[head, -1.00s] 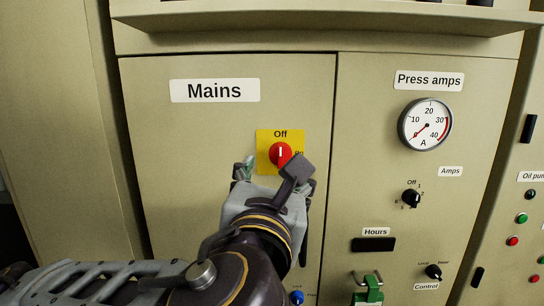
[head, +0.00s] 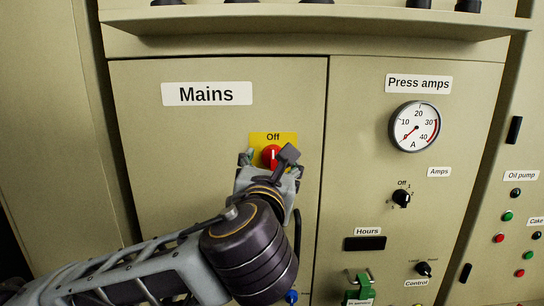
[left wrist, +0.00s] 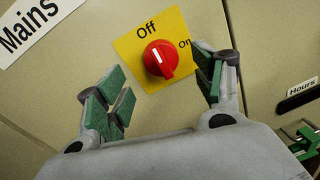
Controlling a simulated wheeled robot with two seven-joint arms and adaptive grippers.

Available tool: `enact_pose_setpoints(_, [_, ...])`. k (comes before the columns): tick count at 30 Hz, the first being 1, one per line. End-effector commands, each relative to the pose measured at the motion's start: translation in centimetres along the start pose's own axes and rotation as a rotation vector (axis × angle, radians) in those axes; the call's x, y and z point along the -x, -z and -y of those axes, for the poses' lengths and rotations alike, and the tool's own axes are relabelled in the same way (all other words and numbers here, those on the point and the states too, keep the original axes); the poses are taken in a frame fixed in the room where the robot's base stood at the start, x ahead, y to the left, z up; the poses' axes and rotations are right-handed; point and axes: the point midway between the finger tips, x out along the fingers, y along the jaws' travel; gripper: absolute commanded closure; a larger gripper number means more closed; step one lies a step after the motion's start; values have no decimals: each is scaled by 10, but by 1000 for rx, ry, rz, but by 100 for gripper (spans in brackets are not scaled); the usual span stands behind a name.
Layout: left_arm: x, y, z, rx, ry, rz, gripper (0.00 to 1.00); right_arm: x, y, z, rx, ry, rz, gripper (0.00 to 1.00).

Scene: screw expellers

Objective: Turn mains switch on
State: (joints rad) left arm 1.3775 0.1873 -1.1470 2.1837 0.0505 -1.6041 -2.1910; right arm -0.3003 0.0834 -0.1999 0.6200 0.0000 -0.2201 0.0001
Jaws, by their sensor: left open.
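The red mains switch (head: 270,155) sits on a yellow plate (head: 288,138) below the "Mains" label (head: 206,94). My left gripper (head: 268,158) is open in front of the switch. In the left wrist view its green-padded fingers (left wrist: 160,88) stand apart on either side of the knob, with a gap to it. In the head view the gripper hides the lower part of the plate. My right gripper is not in view.
A shelf (head: 310,20) juts out above the panel. The panel around the mains switch is flat and clear.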

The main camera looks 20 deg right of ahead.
Motion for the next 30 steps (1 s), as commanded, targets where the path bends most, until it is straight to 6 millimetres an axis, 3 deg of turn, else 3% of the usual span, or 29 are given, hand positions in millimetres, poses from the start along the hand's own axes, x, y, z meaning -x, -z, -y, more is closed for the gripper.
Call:
enact_pose_setpoints(7, [-31, -1, 0, 0, -2, -1, 32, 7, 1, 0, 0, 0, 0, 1])
enact_pose_setpoints(15, [-53, 0, 0, 0, -1, -1, 32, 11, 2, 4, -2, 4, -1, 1])
enact_pose_setpoints(28, [-58, 0, 0, 0, 0, 1, 32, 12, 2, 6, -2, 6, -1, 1])
enact_pose_setpoints(30, [-58, 0, 0, 0, 0, 1, 40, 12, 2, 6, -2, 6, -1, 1])
